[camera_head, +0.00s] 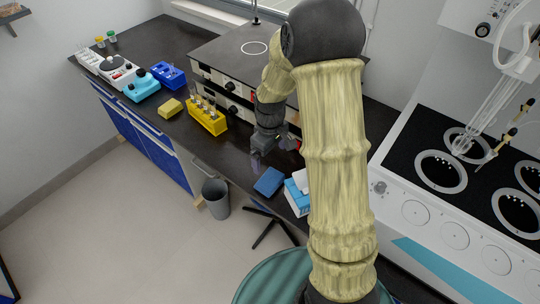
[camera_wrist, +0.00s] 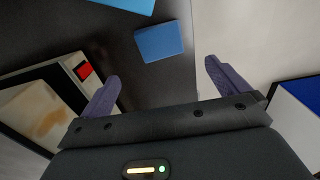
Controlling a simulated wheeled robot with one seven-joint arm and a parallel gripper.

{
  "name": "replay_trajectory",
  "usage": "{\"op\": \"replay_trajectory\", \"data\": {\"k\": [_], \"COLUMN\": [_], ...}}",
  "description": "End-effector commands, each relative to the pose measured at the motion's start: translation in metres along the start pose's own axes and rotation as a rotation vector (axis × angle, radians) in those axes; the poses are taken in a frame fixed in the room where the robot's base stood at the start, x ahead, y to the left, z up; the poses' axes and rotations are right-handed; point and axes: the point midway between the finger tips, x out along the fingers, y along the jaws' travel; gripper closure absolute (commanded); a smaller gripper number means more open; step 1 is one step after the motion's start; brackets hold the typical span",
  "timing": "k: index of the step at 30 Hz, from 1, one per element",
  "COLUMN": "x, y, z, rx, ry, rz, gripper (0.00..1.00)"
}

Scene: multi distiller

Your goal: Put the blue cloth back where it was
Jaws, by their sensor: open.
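The blue cloth (camera_head: 269,182) is a folded, flat square lying on the black bench (camera_head: 232,160) near its front edge, just left of a tissue box. It also shows in the wrist view (camera_wrist: 160,42), ahead of the fingers and near the bench edge. My gripper (camera_head: 262,152) is over the bench, a little behind the cloth, beside the stacked equipment. In the wrist view its two fingers (camera_wrist: 161,72) are spread apart with nothing between them. The gripper is apart from the cloth.
The blue and white tissue box (camera_head: 297,194) stands right of the cloth, partly hidden by my arm. A yellow tube rack (camera_head: 207,122), yellow block (camera_head: 170,107) and blue rack (camera_head: 168,75) stand leftward. A grey bin (camera_head: 216,200) is on the floor. Bench between rack and cloth is clear.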

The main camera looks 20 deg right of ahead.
Motion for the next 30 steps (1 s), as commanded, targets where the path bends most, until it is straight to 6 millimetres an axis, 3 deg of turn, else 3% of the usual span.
{"op": "replay_trajectory", "data": {"k": [10, 14, 17, 24, 30], "x": [0.000, -0.009, -0.025, -0.068, -0.085], "y": [0.000, -0.005, -0.015, -0.053, -0.079], "z": [0.000, 0.007, 0.020, 0.072, 0.109], "rx": [0.002, 0.038, 0.111, 0.391, 0.585], "ry": [0.001, 0.012, 0.036, 0.136, 0.210], "rz": [0.001, 0.011, 0.029, 0.070, 0.075], "gripper": [0.00, 0.00, 0.00, 0.00, 0.00]}}
